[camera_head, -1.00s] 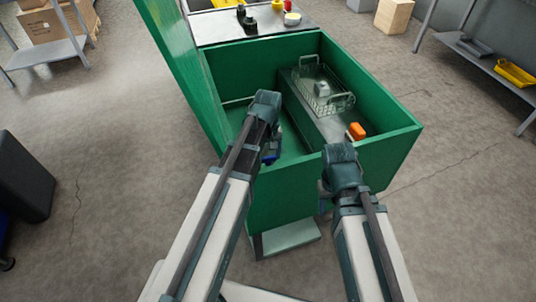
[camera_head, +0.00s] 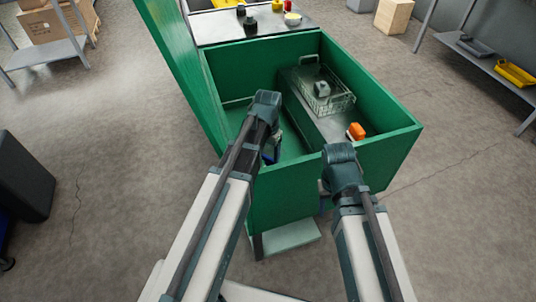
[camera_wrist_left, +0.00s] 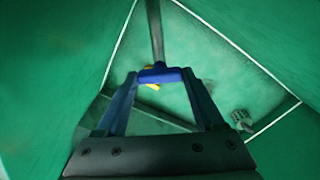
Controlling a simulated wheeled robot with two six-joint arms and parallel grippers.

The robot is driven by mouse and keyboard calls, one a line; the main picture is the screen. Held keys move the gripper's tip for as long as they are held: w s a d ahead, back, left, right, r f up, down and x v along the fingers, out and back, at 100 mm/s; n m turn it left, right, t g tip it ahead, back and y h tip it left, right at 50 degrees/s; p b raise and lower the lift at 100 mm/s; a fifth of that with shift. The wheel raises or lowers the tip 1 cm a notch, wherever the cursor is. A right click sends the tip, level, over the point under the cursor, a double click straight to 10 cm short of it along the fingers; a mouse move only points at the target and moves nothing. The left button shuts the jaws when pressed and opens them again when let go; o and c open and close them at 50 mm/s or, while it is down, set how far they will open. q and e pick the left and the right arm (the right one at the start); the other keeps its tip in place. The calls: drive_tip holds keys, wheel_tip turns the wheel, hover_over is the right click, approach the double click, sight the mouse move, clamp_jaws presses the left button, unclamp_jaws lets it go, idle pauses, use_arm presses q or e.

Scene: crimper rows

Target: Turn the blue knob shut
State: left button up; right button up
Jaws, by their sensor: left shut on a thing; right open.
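The blue knob (camera_wrist_left: 160,75) shows as a blue bar between my left fingertips in the left wrist view, at the end of a grey pipe (camera_wrist_left: 155,30). My left gripper (camera_wrist_left: 158,76) is shut on it. In the head view my left gripper (camera_head: 270,150) reaches down inside the open green box (camera_head: 376,150), and its wrist hides most of the knob. My right gripper (camera_head: 328,190) is at the box's near wall, close to its right corner. It is open, with its fingers mostly hidden behind its wrist.
A wire basket (camera_head: 343,105) holding a grey piece and an orange object (camera_head: 356,131) are on a grey ledge inside the box. The raised green lid (camera_head: 180,75) stands left of my left arm. A yellow piece (camera_wrist_left: 152,85) shows just behind the knob.

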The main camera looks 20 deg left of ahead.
sight(268, 157)
use_arm(q)
drive_tip(key=m, duration=0.6)
drive_tip(key=shift+m, duration=0.4)
idle(0.4)
drive_tip(key=o, duration=1.4)
drive_tip(key=shift+r, duration=0.15)
wheel_tip(268, 157, up, 14)
drive_tip(key=p, duration=1.4)
drive_tip(key=shift+f, duration=0.2)
